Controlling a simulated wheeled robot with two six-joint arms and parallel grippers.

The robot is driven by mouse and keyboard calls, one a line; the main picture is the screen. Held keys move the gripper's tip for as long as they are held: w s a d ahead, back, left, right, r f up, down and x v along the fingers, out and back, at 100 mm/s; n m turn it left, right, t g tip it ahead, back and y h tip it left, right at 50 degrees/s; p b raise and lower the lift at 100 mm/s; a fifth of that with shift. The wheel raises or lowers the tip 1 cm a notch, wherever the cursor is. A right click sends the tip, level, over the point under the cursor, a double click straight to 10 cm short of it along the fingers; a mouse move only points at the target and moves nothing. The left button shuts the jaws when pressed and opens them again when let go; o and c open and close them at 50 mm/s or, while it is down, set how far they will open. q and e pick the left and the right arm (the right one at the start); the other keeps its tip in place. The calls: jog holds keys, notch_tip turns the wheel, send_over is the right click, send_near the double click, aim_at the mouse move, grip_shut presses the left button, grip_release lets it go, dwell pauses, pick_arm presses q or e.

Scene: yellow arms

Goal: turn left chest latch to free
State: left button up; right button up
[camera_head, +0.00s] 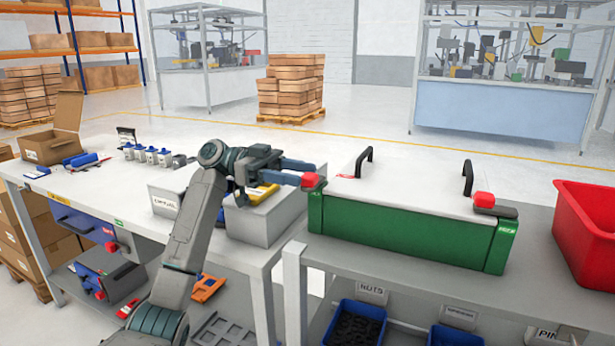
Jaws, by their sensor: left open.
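The chest (400,228) is a green box with a pale lid (415,190) and two black arched handles. It stands on the grey table at the right. The left chest latch (311,181) shows as a red knob at the chest's left front corner; the rest of it is hidden or too small to tell. My left gripper (307,173) reaches in from the left, with its blue fingers open and their tips right at this red knob. I cannot tell whether they touch it. The right latch (490,204) has a red knob and a dark lever pointing right. My right gripper is out of view.
A red bin (585,232) stands right of the chest. A grey box (262,222) with a yellow item lies under my left gripper, on the left workbench (110,182). Blue bins (356,322) sit on the shelf below the chest. A gap separates the two tables.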

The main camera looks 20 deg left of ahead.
pick_arm(q)
jog(key=a, duration=0.7)
jog(key=shift+w+a+b, duration=0.2)
jog(key=shift+a+b, duration=0.15)
jog(key=shift+a, duration=0.05)
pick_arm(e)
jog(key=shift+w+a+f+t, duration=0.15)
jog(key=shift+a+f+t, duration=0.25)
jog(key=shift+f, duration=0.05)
pick_arm(q)
jog(key=shift+f, duration=0.1)
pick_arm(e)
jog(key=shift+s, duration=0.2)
